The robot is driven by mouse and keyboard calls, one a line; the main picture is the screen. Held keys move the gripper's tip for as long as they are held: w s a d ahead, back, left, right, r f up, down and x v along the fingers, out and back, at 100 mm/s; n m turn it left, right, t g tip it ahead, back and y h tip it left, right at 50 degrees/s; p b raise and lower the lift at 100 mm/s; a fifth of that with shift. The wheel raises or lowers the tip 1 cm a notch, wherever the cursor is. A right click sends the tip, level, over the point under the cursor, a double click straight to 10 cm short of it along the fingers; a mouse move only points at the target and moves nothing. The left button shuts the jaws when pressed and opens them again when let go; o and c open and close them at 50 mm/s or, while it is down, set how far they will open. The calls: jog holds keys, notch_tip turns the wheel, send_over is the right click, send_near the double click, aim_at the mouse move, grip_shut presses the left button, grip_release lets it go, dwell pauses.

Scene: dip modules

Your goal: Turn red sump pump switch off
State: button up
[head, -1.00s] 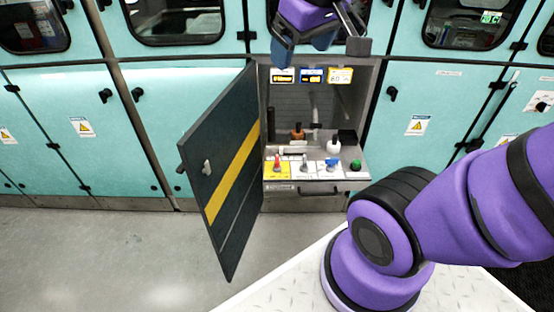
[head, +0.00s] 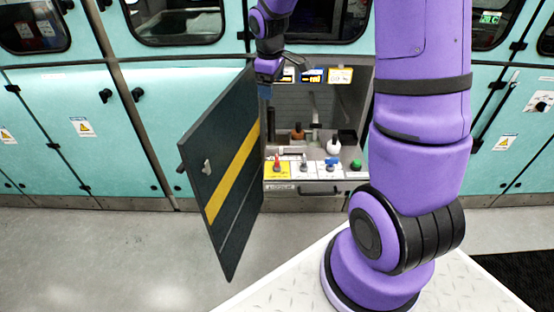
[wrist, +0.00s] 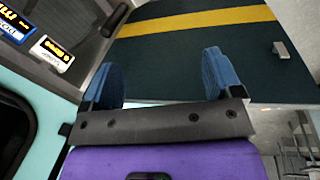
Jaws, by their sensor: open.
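The red switch (head: 277,160) stands on a yellow plate at the left end of the control panel (head: 313,168) inside the open cabinet. Its lever looks upright; its exact setting is too small to tell. My gripper (head: 266,90) is above and to the left of the switch, near the top of the open cabinet door. In the wrist view my gripper (wrist: 165,80) shows two blue fingertips spread apart with nothing between them. The red switch is not in the wrist view.
The dark door (head: 225,180) with a yellow stripe stands open left of the panel. Other controls include a blue switch (head: 331,162) and a green knob (head: 356,164). Bottles, including a white one (head: 333,146), stand behind them. Display labels (wrist: 50,52) show in the wrist view.

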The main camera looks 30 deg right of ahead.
jog(key=w+d+f+n+g, duration=0.1)
jog(key=w+d+f+n, duration=0.2)
jog(key=f, duration=1)
jog(key=y, duration=0.1)
send_over(277, 158)
notch_tip(277, 158, down, 12)
jog(key=shift+n+g, duration=0.3)
jog(key=shift+n, duration=0.2)
notch_tip(277, 158, down, 11)
jog(key=shift+f, duration=0.15)
jog(key=c, duration=0.9)
